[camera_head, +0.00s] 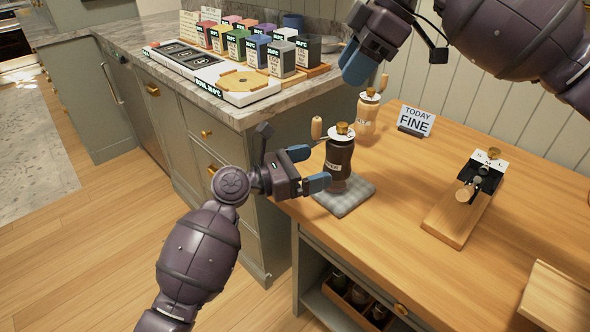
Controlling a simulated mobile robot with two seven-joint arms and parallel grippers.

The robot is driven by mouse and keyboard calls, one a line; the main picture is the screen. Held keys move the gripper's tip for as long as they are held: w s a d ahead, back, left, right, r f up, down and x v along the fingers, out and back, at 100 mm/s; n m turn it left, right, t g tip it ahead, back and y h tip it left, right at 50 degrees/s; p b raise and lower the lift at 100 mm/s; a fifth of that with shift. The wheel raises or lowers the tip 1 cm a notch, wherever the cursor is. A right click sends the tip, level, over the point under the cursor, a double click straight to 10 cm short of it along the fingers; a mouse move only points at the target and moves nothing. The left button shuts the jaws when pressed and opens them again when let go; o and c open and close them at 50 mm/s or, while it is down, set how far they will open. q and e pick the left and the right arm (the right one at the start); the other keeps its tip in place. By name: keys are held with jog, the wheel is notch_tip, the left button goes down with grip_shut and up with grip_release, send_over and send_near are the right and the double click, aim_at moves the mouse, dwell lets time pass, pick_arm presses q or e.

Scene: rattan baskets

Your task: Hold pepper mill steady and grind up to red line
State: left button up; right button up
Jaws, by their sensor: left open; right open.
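A dark mill (340,156) with a brass knob and a wooden crank handle stands upright on a grey square mat (352,196) near the counter's left edge. Its label is too small to read for sure. A lighter wooden mill (366,118) with a similar crank stands behind it. My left gripper (318,167) is open just left of the dark mill's body, its blue fingertips pointing at it; I cannot tell whether they touch. My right gripper (368,48) is open and empty, above and behind the mills. No red line can be made out.
A wooden board (450,222) with a small dark device marked with letters lies to the right. A stone counter at the back left holds several coloured boxes. The wooden counter (400,260) is clear in front.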

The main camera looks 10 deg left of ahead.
aim_at(326, 163)
pick_arm(q)
jog(key=x, duration=0.6)
jog(key=shift+w+d, duration=0.1)
jog(key=shift+d, duration=0.1)
jog(key=c, duration=1.3)
dwell(0.4)
jog(key=o, duration=1.3)
jog(key=shift+a, duration=0.15)
